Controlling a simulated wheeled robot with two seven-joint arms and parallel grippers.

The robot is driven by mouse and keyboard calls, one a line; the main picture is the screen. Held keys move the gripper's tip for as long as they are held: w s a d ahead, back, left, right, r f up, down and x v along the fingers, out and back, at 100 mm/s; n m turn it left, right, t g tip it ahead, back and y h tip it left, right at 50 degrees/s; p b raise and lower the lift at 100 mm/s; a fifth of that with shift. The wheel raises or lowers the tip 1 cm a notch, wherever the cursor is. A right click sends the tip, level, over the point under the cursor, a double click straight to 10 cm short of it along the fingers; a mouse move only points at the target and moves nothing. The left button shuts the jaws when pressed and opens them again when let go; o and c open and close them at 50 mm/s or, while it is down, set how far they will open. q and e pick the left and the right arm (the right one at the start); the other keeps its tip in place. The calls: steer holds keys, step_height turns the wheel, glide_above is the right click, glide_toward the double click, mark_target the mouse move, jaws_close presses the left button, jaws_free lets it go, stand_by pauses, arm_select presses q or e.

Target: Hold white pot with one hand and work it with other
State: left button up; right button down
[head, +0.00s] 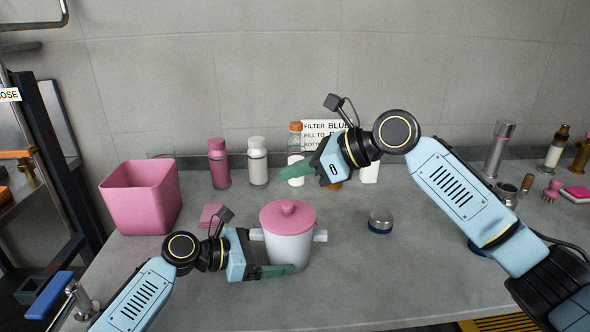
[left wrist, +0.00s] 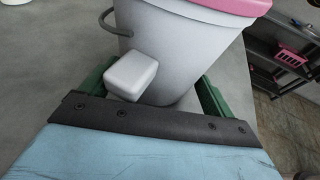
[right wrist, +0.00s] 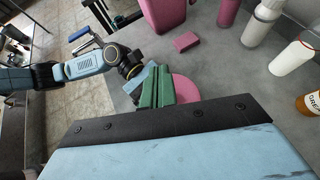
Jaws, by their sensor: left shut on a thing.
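The white pot (head: 288,249) stands upright on the grey worktop with a pink knobbed lid (head: 287,217) on top. It has white handles at its sides. My left gripper (head: 279,270) is shut on the pot from its left side. In the left wrist view its green fingers lie on both sides of the pot's white body (left wrist: 175,62), with a side handle (left wrist: 132,77) between them. My right gripper (head: 286,172) is in the air above and behind the pot. Its fingers are together and empty in the right wrist view (right wrist: 158,80). The lid (right wrist: 186,88) is partly hidden there.
A pink bin (head: 142,200) stands left of the pot, with a pink sponge (head: 210,215) between. A pink bottle (head: 219,163), a white bottle (head: 257,162) and an orange-capped bottle (head: 296,140) stand behind. A small round jar (head: 380,222) is to the right. The front right of the worktop is clear.

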arm_select(q)
steer(key=shift+r, duration=0.1)
arm_select(e)
steer(key=shift+f, duration=0.2)
arm_select(q)
steer(key=shift+c, duration=0.2)
arm_select(e)
steer(key=shift+f, duration=2.6)
steer(key=shift+r, duration=0.1)
step_height(320, 180, up, 7)
stand_by(0.3)
arm_select(q)
steer(key=o, duration=0.6)
steer(key=shift+c, duration=0.2)
